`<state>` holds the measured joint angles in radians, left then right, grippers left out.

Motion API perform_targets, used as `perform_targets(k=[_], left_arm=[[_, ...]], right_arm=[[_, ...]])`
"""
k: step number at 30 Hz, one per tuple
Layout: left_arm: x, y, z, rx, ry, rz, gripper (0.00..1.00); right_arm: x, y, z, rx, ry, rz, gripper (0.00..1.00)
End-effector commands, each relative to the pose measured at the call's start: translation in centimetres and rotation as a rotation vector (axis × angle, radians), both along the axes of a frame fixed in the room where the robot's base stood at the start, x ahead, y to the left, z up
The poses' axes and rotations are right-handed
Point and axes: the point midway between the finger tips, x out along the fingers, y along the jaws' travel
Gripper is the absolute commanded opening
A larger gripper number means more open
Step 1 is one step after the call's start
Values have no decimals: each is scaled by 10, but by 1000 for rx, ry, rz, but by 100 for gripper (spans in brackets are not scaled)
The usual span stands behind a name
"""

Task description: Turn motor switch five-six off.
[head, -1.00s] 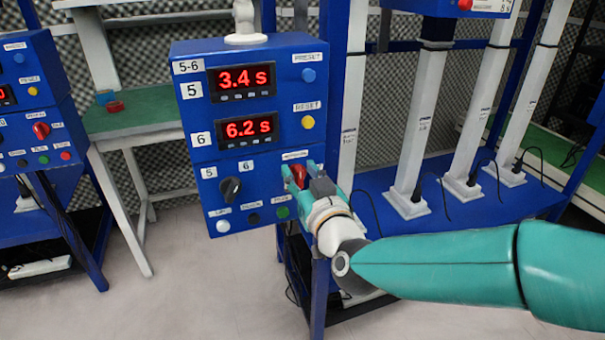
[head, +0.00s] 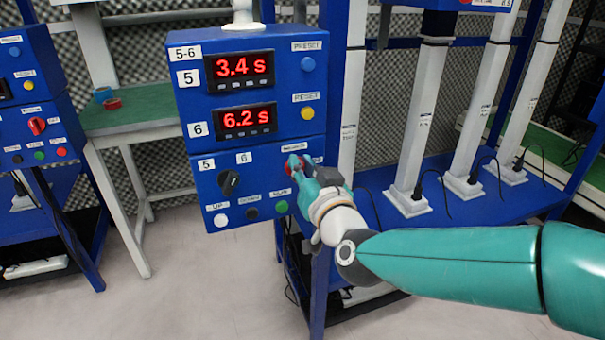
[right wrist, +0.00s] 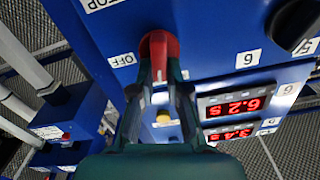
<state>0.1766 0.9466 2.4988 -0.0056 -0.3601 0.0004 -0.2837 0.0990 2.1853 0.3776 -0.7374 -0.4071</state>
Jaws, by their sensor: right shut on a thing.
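The blue control panel marked 5-6 (head: 205,155) faces me in the middle of the head view. Its red motor switch (head: 291,168) is at the lower right of the panel, mostly hidden by my right gripper (head: 300,170). In the right wrist view the red switch (right wrist: 160,47) sits between the fingertips of my right gripper (right wrist: 158,75), which is shut on it. An OFF label (right wrist: 123,60) is beside the switch. Which setting the switch points to is hard to tell. My left gripper is not in view.
On the same panel are a black selector knob (head: 229,182), a yellow reset button (head: 307,113), a green button (head: 281,207) and two lit displays reading 3.4 s (head: 240,70) and 6.2 s (head: 246,119). Another blue panel (head: 30,110) stands at the left.

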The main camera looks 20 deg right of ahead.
Motion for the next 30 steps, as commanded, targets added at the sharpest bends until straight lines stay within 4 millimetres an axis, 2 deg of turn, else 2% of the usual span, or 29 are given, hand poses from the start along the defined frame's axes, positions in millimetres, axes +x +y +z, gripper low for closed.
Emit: perform_targets(k=[1, 6, 30], left_arm=[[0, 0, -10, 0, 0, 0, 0], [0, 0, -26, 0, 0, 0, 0], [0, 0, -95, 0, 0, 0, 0]], right_arm=[[0, -1, -4, 42, -1, -2, 0], [0, -4, -6, 201, 5, -2, 0], [0, -14, -16, 960, 33, -4, 0]])
